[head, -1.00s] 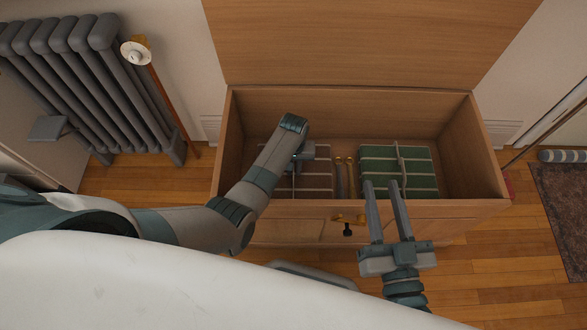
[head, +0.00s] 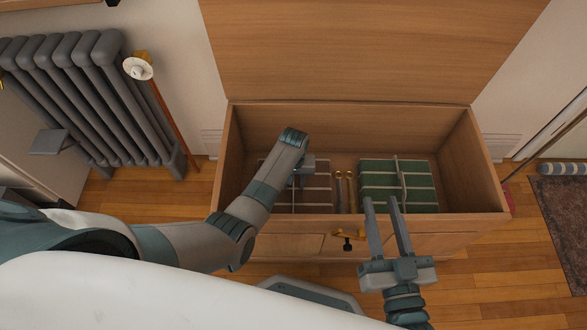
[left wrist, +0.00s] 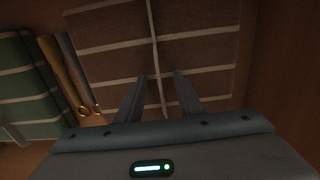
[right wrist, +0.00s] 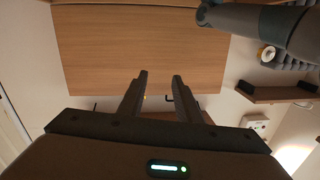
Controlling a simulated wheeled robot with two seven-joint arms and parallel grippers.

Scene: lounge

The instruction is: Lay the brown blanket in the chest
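The brown blanket (head: 315,198), folded, with pale stripes and a pale cord, lies flat inside the open wooden chest (head: 345,130), left of centre. It also fills the middle of the left wrist view (left wrist: 200,55). My left gripper (head: 297,183) reaches down into the chest over this blanket. In the left wrist view its fingers (left wrist: 160,75) are apart, with the cord running between them; nothing is clamped. Contact with the blanket cannot be told. My right gripper (head: 380,199) is open and empty by the chest's front edge, near the green blanket; its fingers are also apart in the right wrist view (right wrist: 160,75).
A green striped blanket (head: 378,178) lies in the chest's right half. Brass-coloured long-handled items (head: 345,192) lie between the blankets. The chest's raised lid (head: 350,50) stands behind. A grey radiator (head: 100,95) is at left, a rug (head: 562,230) at right.

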